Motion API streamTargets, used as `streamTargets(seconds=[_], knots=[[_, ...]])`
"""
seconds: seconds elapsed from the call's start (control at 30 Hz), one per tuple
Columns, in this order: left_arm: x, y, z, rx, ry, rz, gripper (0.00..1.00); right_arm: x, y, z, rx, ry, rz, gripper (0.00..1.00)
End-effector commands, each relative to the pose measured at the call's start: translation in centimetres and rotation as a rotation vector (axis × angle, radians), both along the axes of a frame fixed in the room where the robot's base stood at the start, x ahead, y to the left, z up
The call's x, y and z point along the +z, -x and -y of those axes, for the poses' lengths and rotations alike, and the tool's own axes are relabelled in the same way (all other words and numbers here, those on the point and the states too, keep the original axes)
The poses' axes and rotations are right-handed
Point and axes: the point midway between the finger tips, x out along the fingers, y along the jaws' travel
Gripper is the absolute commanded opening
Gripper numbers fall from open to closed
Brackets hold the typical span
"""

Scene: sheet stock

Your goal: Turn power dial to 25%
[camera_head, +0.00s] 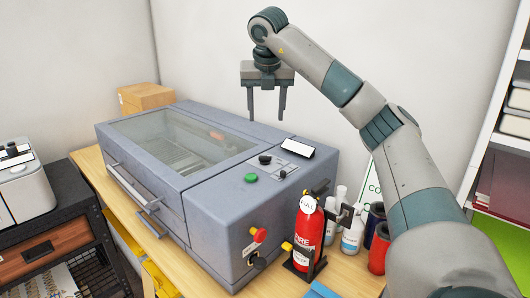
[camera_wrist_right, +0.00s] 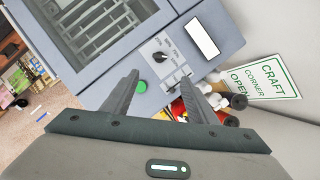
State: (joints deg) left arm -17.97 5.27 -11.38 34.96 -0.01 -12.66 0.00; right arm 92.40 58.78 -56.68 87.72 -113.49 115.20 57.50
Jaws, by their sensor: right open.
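The power dial is a small black knob (camera_head: 265,159) on a light grey panel on top of the grey-blue machine (camera_head: 215,215). The wrist view shows the dial (camera_wrist_right: 160,57) with small percent marks around it, too small to read surely. I cannot tell which mark it points at. My right gripper (camera_head: 266,117) is open and empty, pointing down above the machine and apart from the dial. In the wrist view, the dial shows beyond and between the spread fingers (camera_wrist_right: 168,80). My left gripper is in neither view.
A green button (camera_head: 250,178) and a white tilted display (camera_head: 297,149) flank the dial. A red knob (camera_head: 260,235) is on the machine's side. A fire extinguisher (camera_head: 312,238) and several bottles stand at right. A cardboard box (camera_head: 145,97) sits behind. Air above the lid is clear.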

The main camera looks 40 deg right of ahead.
Motion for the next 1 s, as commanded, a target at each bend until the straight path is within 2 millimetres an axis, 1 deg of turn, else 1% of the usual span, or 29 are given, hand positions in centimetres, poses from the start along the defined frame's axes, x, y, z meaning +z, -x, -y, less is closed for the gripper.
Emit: streamTargets(seconds=[0.13, 0.27, 0.33, 0.4, 0.47, 0.53, 0.8, 1.0], knots=[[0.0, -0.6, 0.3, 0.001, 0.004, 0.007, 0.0, -0.5, -0.2, 0.0, 0.001, -0.001, 0.0, 0.53], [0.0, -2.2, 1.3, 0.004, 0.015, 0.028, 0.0, -1.2, -0.4, 0.2, 0.002, -0.001, -0.001, 0.53], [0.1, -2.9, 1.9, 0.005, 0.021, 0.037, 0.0, -1.8, -0.6, 0.4, 0.002, -0.001, -0.003, 0.53], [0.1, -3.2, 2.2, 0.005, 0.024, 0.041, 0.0, -2.5, -0.7, 0.5, 0.002, -0.002, -0.004, 0.53], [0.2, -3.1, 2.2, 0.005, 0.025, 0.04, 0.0, -3.0, -0.9, 0.7, 0.001, -0.002, -0.004, 0.53], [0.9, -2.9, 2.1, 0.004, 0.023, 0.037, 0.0, -4.0, -1.3, 1.1, 0.0, 0.0, -0.005, 0.53], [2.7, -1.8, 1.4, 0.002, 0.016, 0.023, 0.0, -8.5, -2.7, 2.3, 0.0, -0.001, -0.006, 0.53], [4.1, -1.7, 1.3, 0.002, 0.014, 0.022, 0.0, -11.8, -3.7, 3.2, 0.0, -0.002, -0.005, 0.53]])
